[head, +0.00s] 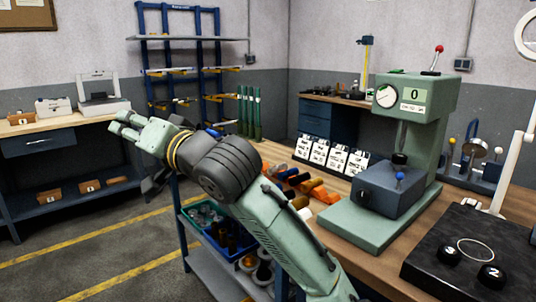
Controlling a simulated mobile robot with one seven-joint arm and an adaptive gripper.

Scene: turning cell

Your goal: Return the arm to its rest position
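My arm reaches up from the bottom middle of the head view and bends to the left. My gripper (119,126) is at its far end, at left, raised in front of the left workbench and pointing left. Its pale green fingers look spread apart, with nothing seen between them. It touches nothing that I can see. The arm hides part of the cart and part of the workbench's front edge.
A cart (204,262) with bins stands below the arm. The right workbench (380,262) carries a green press (415,160), number cards (327,156), orange pieces (318,190) and a black plate (470,262). A blue rack (143,62) stands behind. Yellow-lined floor at left is clear.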

